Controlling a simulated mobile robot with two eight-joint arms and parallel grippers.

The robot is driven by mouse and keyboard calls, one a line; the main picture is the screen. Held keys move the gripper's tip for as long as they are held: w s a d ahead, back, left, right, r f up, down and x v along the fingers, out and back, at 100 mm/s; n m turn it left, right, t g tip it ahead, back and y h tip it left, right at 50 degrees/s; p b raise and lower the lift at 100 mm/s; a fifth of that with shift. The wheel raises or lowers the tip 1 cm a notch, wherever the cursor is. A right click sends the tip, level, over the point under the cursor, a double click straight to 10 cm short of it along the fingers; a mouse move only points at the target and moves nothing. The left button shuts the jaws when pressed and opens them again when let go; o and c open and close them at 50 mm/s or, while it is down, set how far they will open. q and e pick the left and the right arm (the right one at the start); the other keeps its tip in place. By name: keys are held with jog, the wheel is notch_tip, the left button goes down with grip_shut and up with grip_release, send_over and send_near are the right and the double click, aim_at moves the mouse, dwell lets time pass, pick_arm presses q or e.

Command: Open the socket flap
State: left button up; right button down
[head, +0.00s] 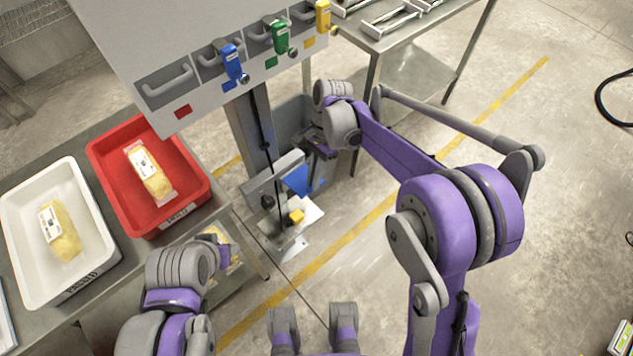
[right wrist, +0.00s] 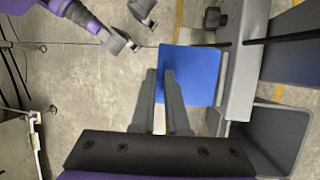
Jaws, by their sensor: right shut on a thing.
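The blue socket flap (head: 297,180) is on the grey unit low beside the dark post. It shows as a flat blue plate in the right wrist view (right wrist: 200,72). My right gripper (head: 322,152) reaches it from the right. In the right wrist view its two dark fingers (right wrist: 160,85) are close together at the flap's left edge, one in front of the blue face and one just outside it. The right gripper is shut on the flap's edge. My left arm's end (head: 228,248) is at the lower left, apart from the flap; its fingers are not clear.
A yellow block (head: 296,216) sits below the flap. A grey panel (head: 150,50) with handles and blue, green and yellow pieces overhangs it. A red tray (head: 200,196) and a white tray (head: 12,215), each holding a pack, stand left. Open floor lies right.

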jog(key=shift+w+a+r+m+g+h, duration=0.15)
jog(key=shift+w+a+r+g+h, duration=0.1)
jog(key=shift+w+r+g+h, duration=0.25)
jog(key=shift+w+a+r+m+g+h, duration=0.15)
jog(key=shift+a+r+g+h, duration=0.2)
jog(key=shift+g, duration=0.35)
jog(key=shift+d+r, duration=0.1)
jog(key=c, duration=0.9)
grip_release()
